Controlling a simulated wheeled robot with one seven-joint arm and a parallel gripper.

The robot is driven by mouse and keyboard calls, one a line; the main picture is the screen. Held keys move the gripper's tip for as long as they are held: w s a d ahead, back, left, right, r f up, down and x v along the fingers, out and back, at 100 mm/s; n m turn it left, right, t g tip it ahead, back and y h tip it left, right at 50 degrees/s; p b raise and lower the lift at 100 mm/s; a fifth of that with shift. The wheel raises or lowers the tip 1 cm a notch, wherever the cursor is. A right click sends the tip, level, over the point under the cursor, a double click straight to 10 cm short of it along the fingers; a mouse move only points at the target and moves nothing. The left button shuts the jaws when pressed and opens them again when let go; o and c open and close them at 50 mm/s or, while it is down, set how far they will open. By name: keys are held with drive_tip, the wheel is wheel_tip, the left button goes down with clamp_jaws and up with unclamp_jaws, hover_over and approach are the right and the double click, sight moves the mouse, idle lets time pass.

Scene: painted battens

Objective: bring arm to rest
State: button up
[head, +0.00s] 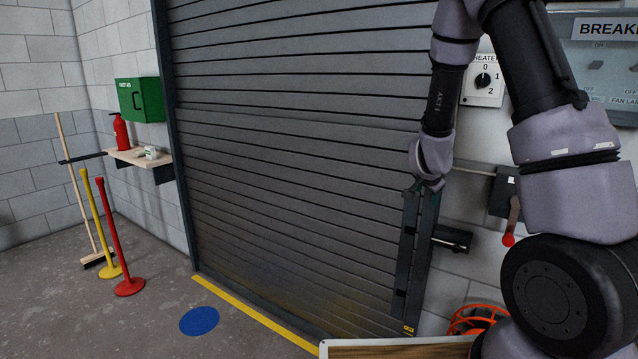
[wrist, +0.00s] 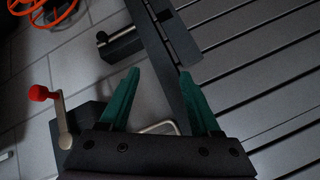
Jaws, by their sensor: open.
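My arm hangs down on the right of the head view, in front of the roller shutter's right edge. My gripper (wrist: 160,74) shows in the wrist view with two green fingers spread apart and nothing held between them. In the head view the gripper is small and dark against the dark shutter rail (head: 408,255), so its fingers are hard to make out. A pale bent metal bar (wrist: 160,128) shows between the finger bases in the wrist view; I cannot tell how far behind them it is.
A red-knobbed lever (head: 509,238) on the wall is close by; its knob (wrist: 40,92) shows in the wrist view. Floor around the blue disc (head: 199,321) is clear.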

drive_tip(key=s+a+r+n+y, duration=0.25)
drive_tip(key=s+r, duration=0.35)
drive_tip(key=r, duration=0.4)
drive_tip(key=s+a+r+n+y, duration=0.25)
drive_tip(key=s+r, duration=0.35)
drive_tip(key=r, duration=0.4)
drive_tip(key=s+a+r+n, duration=0.1)
drive_tip(key=s+r, duration=0.2)
drive_tip(key=s, duration=0.6)
drive_tip(key=s+r+n+g, duration=0.1)
drive_tip(key=s+r+n, duration=0.1)
drive_tip(key=s, duration=0.7)
drive_tip(key=shift+s+a+r, duration=0.25)
drive_tip(key=shift+a+r, duration=0.15)
drive_tip(key=shift+r, duration=0.2)
